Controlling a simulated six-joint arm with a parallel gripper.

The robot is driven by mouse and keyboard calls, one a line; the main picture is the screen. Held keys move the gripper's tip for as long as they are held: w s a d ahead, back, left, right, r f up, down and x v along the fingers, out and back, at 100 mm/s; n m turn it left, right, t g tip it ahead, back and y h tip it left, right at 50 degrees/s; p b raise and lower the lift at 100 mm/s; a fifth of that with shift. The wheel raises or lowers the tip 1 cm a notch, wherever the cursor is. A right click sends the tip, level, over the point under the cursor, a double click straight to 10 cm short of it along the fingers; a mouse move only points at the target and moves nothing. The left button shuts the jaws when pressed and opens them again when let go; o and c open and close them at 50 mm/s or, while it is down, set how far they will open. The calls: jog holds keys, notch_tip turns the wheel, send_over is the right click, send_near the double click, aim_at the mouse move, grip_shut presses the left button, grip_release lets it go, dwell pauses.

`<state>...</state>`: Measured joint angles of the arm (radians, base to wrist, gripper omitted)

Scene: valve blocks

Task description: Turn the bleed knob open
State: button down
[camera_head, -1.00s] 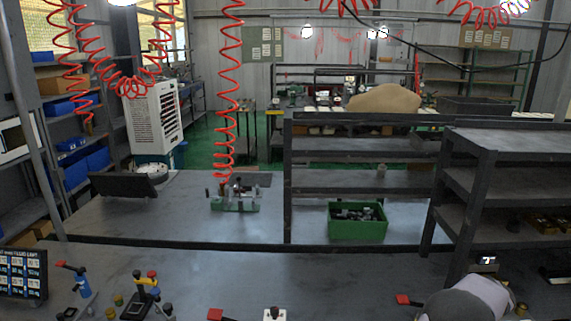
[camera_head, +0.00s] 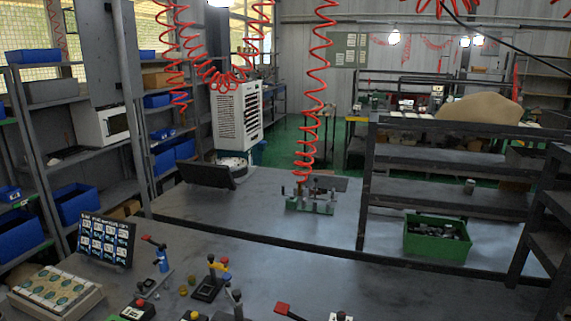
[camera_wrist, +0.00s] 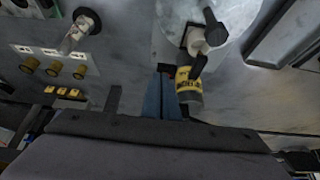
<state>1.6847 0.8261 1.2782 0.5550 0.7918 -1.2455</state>
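Which part is the bleed knob I cannot tell for certain; no readable label names it. In the wrist view, several small brass knobs (camera_wrist: 54,68) stand by white labels at the left. Right of centre is a pale valve fitting (camera_wrist: 205,38) with black handles and a yellow-labelled part (camera_wrist: 188,90). A blue upright part (camera_wrist: 158,95) is just left of it. My gripper (camera_wrist: 160,140) fills the bottom of the wrist view as a dark body; its fingers are not clear and no held object shows. In the head view, small brass knobs (camera_head: 188,285) sit on the bench; my gripper does not show there.
On the bench (camera_head: 265,265) are a blue valve with a dark handle (camera_head: 161,258), a yellow-and-red handled valve (camera_head: 214,275), a printed sign (camera_head: 106,240) and a box with round pictures (camera_head: 55,291). A green bin (camera_head: 437,238) stands farther back. The bench's middle is fairly clear.

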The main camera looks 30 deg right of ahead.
jog(key=shift+s+b, duration=0.15)
jog(key=shift+b, duration=0.2)
jog(key=shift+s+a, duration=0.15)
jog(key=shift+r, duration=0.1)
notch_tip(320, 180, up, 6)
jog(key=p, duration=0.3)
dwell(0.5)
